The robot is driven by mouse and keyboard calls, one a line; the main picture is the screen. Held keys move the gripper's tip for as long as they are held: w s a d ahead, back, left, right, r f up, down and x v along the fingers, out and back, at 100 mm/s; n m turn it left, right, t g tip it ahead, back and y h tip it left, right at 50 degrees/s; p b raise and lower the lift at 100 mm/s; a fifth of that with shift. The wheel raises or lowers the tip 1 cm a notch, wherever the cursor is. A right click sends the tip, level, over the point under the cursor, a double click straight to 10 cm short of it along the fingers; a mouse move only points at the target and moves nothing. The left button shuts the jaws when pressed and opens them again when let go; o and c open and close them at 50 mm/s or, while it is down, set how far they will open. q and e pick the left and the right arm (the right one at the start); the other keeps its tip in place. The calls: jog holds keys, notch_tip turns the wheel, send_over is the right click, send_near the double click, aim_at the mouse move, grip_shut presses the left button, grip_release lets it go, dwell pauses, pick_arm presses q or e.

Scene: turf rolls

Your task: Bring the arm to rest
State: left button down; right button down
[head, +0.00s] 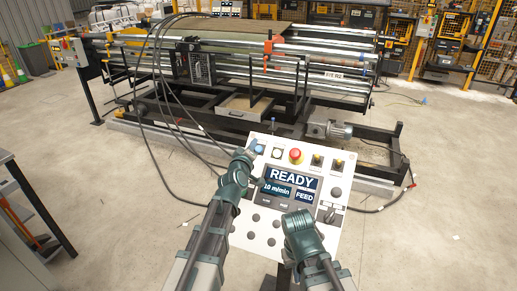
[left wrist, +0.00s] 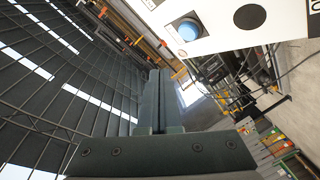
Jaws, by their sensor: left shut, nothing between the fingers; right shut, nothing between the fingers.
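My left arm reaches up from the bottom of the head view. Its dark green gripper (head: 246,158) is at the upper left corner of a pale control panel (head: 268,241), close to a blue button (head: 259,149). I cannot tell whether it touches the panel. In the left wrist view the left fingers (left wrist: 160,100) lie together, with nothing between them, and the blue button (left wrist: 188,29) shows beyond them, apart from the tips. My right gripper (head: 298,224) is over the panel's lower right part, shut and empty. The panel's screen reads READY, 10 m/min and FEED.
A long roller machine (head: 240,65) stands behind the panel, with loose black cables (head: 157,90) hanging down towards it. A red mushroom button (head: 295,155) sits on the panel's top. A grey cabinet edge (head: 22,215) is at the left. Open concrete floor lies on both sides.

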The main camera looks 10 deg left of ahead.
dwell(0.3)
